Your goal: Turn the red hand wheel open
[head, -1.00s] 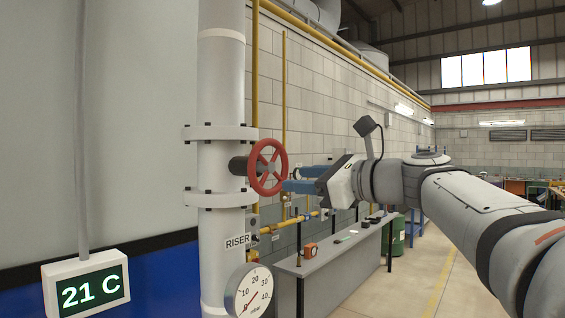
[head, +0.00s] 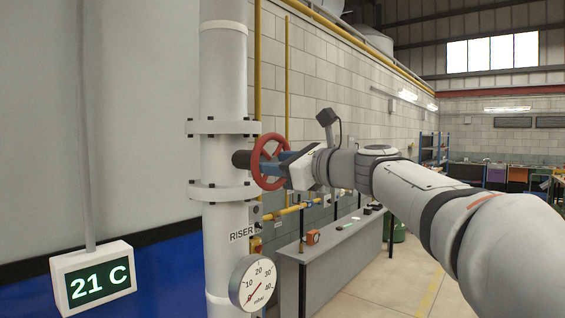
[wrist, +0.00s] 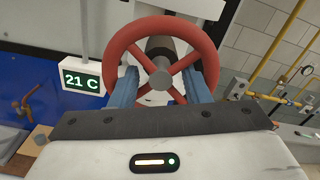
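The red hand wheel (head: 264,150) is mounted on a dark stem on the left, at the side of the white vertical pipe (head: 223,90). In the wrist view the red hand wheel (wrist: 118,45) fills the upper middle, with its grey hub and spokes visible; its lower rim is mostly hidden by my gripper. My gripper (head: 284,160) has its blue fingers at the wheel in the head view. In the wrist view my gripper (wrist: 165,76) has its two fingers wide apart, one on each side of the hub. I cannot tell whether they touch the wheel.
A temperature display (head: 93,278) hangs at the lower left. A grey bench (head: 335,255) and yellow pipes (head: 257,60) stand along the brick wall behind.

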